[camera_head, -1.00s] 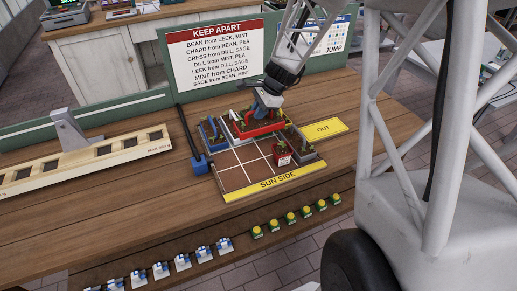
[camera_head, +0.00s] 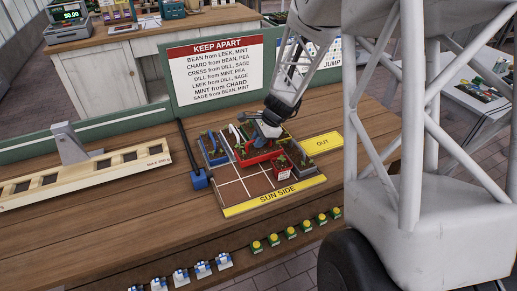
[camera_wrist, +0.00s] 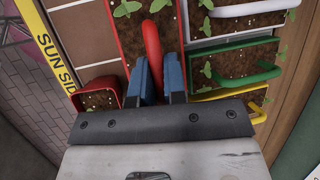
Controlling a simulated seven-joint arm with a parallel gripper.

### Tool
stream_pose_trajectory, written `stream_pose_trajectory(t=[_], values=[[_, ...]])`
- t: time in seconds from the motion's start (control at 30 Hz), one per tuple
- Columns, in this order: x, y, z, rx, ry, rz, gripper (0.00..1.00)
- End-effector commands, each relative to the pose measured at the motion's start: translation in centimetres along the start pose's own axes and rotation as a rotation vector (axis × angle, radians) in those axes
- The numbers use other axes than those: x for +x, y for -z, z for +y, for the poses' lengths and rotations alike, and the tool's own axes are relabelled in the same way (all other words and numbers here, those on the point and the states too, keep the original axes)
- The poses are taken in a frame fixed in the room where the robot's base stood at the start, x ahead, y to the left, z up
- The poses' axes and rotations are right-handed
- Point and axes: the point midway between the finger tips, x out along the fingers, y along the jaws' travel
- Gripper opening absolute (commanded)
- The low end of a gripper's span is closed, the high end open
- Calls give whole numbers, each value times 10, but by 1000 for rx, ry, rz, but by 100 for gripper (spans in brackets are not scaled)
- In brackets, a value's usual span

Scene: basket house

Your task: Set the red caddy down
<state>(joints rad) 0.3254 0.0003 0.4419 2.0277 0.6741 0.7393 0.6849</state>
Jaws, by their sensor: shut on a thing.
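The red caddy (camera_head: 258,157), a long soil-filled box with seedlings and an arched red handle, is low over the back part of the gridded board (camera_head: 230,190). I cannot tell whether its base touches the board. My gripper (camera_head: 266,132) is above it, shut on the handle. In the wrist view my blue fingertips (camera_wrist: 158,78) close on the red handle (camera_wrist: 152,42), and the caddy's red wall (camera_wrist: 119,40) shows on the left. My gripper hides the caddy's near end there.
A small red pot (camera_head: 282,171) stands close in front of the caddy. A blue caddy (camera_head: 212,152) is left and a grey one (camera_head: 300,161) right. The wrist view shows boxes with white, green (camera_wrist: 240,77) and yellow (camera_wrist: 232,94) handles alongside. Front-left grid squares are bare.

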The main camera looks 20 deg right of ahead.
Motion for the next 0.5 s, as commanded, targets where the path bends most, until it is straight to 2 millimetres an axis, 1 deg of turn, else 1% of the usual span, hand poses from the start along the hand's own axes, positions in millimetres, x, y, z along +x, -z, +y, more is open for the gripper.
stream_pose_trajectory(t=[0.33,0.5], values=[[1,1,0,0,1,0,0],[12,5,3,1,0,1,0]])
